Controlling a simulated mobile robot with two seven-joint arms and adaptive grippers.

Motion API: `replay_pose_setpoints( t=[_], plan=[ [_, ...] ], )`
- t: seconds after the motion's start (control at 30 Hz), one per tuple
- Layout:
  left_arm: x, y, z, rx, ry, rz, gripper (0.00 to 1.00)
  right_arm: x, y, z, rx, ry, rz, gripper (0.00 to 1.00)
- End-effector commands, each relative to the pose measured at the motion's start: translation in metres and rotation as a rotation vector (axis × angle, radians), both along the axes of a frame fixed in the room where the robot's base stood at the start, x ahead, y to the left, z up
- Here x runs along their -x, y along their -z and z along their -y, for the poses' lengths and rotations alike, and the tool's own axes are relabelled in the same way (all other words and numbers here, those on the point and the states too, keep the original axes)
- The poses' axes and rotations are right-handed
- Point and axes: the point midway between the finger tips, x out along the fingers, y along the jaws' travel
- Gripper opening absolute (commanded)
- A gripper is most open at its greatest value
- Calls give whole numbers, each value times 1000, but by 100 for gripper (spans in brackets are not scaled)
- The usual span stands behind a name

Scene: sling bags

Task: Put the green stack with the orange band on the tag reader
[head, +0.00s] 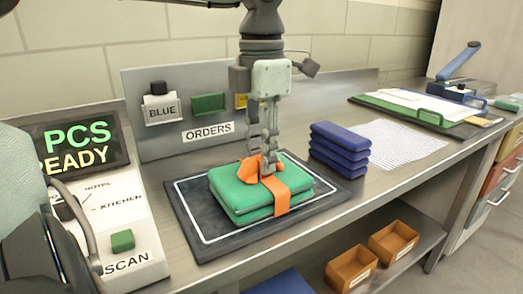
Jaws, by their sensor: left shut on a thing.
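The green stack (235,193) is made of folded layers with an orange band (281,190) around it. It lies flat on a dark pad with a white outline (199,243), which looks like the tag reader. My left gripper (267,168) reaches down from above and is shut on the raised orange part of the band on top of the stack. The exact grip is partly hidden by the fingers. The stack appears to touch the pad. My right gripper is not in view.
A blue stack (339,148) stands right of the pad, near a white sheet (400,142). The SCAN console (124,225) is at the left, below a screen (77,142) reading "PCS READY". An ORDERS panel (150,130) stands behind. Orange bins (393,241) sit on the lower shelf.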

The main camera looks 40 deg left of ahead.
Motion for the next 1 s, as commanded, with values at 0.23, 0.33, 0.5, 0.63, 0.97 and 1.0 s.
replay_pose_setpoints(
  t=[0.23, 0.33, 0.5, 0.63, 0.97, 1.0],
  plan=[
    [0, 0, 0, 0, 0, 0, 47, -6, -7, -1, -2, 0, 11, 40],
    [0, 0, 0, 0, 0, 0, 47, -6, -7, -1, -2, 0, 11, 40],
    [0, -1, 0, 0, 0, 0, 47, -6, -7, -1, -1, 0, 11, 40],
    [-1, -12, -1, -2, -2, 3, 47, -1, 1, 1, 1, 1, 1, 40],
    [-1, -82, -1, -3, -3, 4, 47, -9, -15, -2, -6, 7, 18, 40],
    [-1, -89, -1, -3, -3, 5, 47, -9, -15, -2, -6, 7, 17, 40]
  ],
)
